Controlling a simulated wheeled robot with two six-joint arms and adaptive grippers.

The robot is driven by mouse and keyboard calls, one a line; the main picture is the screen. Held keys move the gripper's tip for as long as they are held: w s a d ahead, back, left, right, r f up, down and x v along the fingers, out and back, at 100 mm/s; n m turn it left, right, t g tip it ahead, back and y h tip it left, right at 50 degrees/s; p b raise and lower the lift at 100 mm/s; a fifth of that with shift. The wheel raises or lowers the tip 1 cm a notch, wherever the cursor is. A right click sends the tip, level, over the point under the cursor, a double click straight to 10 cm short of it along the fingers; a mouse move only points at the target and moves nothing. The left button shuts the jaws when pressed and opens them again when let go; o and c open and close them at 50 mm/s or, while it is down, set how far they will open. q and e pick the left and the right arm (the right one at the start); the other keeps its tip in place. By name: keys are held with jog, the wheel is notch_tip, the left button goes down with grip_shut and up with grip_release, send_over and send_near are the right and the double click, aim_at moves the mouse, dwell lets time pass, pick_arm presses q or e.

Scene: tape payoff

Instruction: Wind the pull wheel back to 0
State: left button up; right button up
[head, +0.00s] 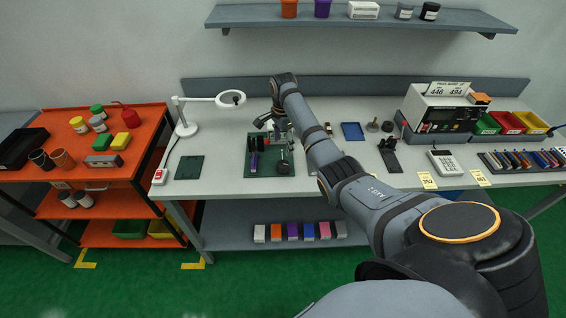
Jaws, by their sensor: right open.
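A small tape payoff fixture stands on a dark green base plate (262,173) on the grey bench. It has dark and purple upright parts (254,160) at its left and a dark round knob-like part (284,168) at its front right. The pull wheel and its scale are too small to make out surely. My right gripper (266,124) is open, above and behind the fixture. Its fingers look empty, and I cannot tell whether they touch the fixture. My right arm hides the bench to the fixture's right. My left gripper is out of view.
A white magnifier lamp (188,128) and a red-and-white switch box (160,176) stand left of the fixture. A blue tray (353,131), a grey keypad device (445,162) and coloured bins (508,122) lie right. An orange cart (140,147) stands at the left.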

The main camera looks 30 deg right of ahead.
aim_at(283, 164)
notch_tip(283, 164, down, 10)
jog(key=shift+f+p, duration=0.25)
jog(key=shift+p, duration=0.2)
jog(key=c, duration=1.1)
